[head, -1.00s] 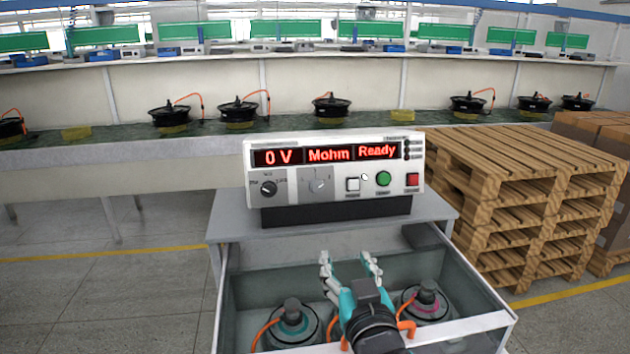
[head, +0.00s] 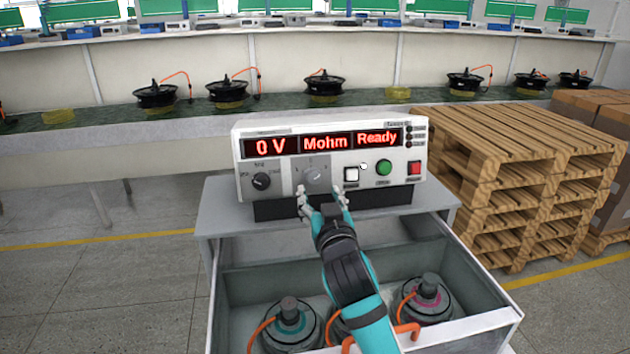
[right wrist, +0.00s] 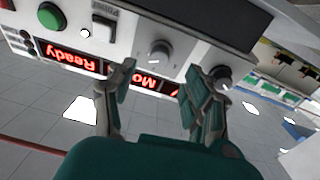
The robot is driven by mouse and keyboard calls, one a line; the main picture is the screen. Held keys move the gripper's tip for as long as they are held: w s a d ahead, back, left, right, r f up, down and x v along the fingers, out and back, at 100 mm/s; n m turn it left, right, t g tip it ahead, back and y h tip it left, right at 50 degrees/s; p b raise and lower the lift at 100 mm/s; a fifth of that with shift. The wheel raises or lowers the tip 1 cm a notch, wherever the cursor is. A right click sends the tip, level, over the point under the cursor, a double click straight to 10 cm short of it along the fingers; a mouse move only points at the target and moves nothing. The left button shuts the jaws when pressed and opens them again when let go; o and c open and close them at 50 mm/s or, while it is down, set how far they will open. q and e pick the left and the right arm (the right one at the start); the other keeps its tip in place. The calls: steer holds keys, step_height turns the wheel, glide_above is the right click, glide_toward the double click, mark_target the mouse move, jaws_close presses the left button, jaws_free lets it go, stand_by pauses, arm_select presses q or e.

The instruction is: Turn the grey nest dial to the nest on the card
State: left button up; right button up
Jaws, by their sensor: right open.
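The tester (head: 225,165) is a white box with a red display reading "0 V", "Mohm" and "Ready". The grey nest dial (head: 313,175) is on its grey panel, right of a black dial (head: 261,181). My right gripper (head: 322,197) is open and empty, just in front of and below the grey dial. In the right wrist view, which is upside down, the grey dial (right wrist: 158,53) lies ahead between the fingertips (right wrist: 160,85), apart from both. The black dial (right wrist: 222,74) is by the right-hand finger. I cannot make out a card or the dial's setting. My left gripper is not in view.
White (head: 351,175), green (head: 383,167) and red (head: 414,168) buttons are right of the grey dial. The open drawer (head: 250,283) below holds motors with orange cables. Wooden pallets (head: 520,150) stand to the right; a long bench is behind.

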mark_target(314, 180)
steer(key=w, duration=0.4)
steer(key=shift+w+a, duration=0.3)
steer(key=shift+a, duration=0.1)
steer(key=shift+w, duration=0.35)
steer(key=shift+w+a, duration=0.1)
steer(key=shift+w, duration=0.2)
jaws_close()
arm_select(q)
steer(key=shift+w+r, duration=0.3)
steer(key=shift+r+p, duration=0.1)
steer(key=shift+p, duration=0.2)
